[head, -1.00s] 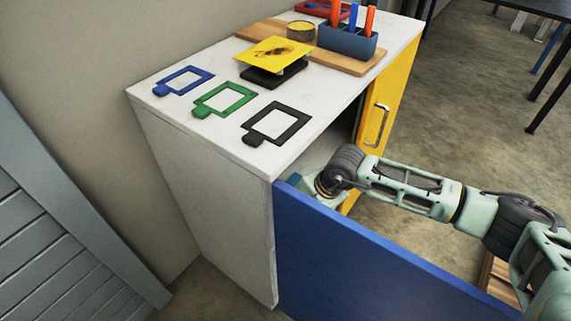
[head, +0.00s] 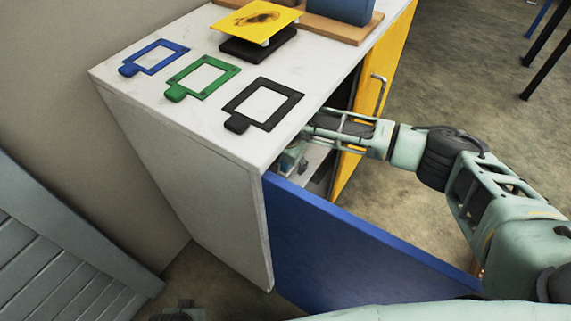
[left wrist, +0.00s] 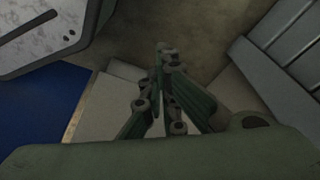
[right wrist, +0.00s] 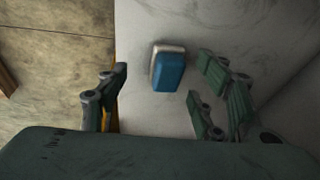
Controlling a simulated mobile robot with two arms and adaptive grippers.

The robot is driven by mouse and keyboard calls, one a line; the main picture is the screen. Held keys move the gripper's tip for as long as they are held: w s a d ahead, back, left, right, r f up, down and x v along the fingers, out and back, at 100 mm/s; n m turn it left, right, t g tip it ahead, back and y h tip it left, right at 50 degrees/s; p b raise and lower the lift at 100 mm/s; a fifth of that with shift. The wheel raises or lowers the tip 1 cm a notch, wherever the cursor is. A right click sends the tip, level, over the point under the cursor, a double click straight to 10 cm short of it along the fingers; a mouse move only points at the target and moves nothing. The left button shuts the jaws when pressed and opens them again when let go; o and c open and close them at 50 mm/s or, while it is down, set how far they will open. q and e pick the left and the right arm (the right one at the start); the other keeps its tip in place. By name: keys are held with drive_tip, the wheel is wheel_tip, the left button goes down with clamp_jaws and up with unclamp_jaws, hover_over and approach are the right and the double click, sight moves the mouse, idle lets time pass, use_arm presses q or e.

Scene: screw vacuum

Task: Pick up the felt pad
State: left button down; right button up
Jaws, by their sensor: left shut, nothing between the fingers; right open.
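A small blue block with a pale grey layer, which looks like the felt pad (right wrist: 170,72), lies on a light surface in the right wrist view. My right gripper (right wrist: 161,82) is open, with one finger left of the pad and the others to its right; whether they touch it I cannot tell, but a gap shows. In the head view the right gripper (head: 292,158) reaches into the cabinet behind the blue door and is partly hidden; the pad is not visible there. My left gripper (left wrist: 166,50) is shut and empty, low beside the cabinet.
The blue door (head: 350,245) stands open in front of the right arm. A yellow door (head: 362,120) with a metal handle is beyond the opening. Blue (head: 154,57), green (head: 203,77) and black (head: 264,104) frames lie on the white cabinet top (head: 200,128).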

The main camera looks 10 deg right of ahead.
drive_tip(key=shift+w+d, duration=0.15)
drive_tip(key=shift+w, duration=0.7)
drive_tip(key=shift+w+d+f, duration=0.1)
drive_tip(key=shift+w+f, duration=0.05)
drive_tip(key=shift+w, duration=0.1)
drive_tip(key=b+x, duration=0.1)
drive_tip(key=x, duration=0.3)
drive_tip(key=shift+w+f, duration=0.1)
drive_tip(key=shift+f, duration=0.25)
use_arm(q)
drive_tip(key=r, duration=0.2)
drive_tip(key=w+r, duration=0.1)
drive_tip(key=r, duration=0.1)
use_arm(e)
drive_tip(key=c, duration=1.3)
drive_tip(key=shift+r, duration=0.1)
